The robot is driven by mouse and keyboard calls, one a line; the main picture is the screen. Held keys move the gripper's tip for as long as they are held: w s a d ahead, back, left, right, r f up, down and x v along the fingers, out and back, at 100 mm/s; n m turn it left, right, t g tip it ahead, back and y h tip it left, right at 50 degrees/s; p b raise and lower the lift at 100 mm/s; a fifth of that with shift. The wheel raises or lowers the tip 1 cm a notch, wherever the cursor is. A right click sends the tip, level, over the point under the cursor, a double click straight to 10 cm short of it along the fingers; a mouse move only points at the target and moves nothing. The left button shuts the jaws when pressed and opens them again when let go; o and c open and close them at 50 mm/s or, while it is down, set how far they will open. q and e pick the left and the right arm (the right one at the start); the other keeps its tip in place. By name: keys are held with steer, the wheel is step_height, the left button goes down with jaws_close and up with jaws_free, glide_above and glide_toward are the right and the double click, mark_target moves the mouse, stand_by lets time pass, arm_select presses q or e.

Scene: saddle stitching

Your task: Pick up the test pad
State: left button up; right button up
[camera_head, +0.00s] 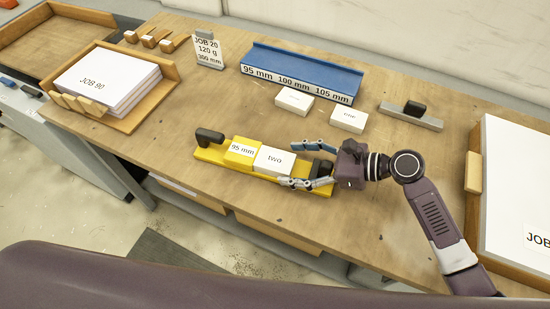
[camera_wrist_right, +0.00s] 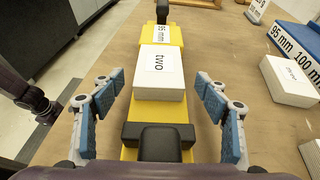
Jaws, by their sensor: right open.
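A white pad labelled "two" (camera_head: 273,161) lies on a yellow holder (camera_head: 210,154) with black knobs at both ends. In the right wrist view the pad (camera_wrist_right: 160,78) sits in the middle, behind the near black knob. My right gripper (camera_head: 287,164) is open, its blue-padded fingers on either side of the holder's near end and the pad's end. No finger clearly touches the pad. Two more white pads lie by the blue rack, one with a faint label (camera_head: 294,99) and one (camera_head: 348,119) hard to read. My left gripper is not in view.
A blue rack (camera_head: 300,70) marked 95, 100 and 105 mm stands at the back. A JOB 20 card (camera_head: 208,52) stands to its left. A wooden tray (camera_head: 137,117) of JOB 90 sheets is at left. A grey bar with a black knob (camera_head: 411,115) lies at right.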

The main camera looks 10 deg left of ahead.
steer(key=shift+a+f, duration=0.15)
steer(key=shift+a, duration=0.15)
steer(key=shift+c, duration=0.6)
steer(key=c, duration=1.3)
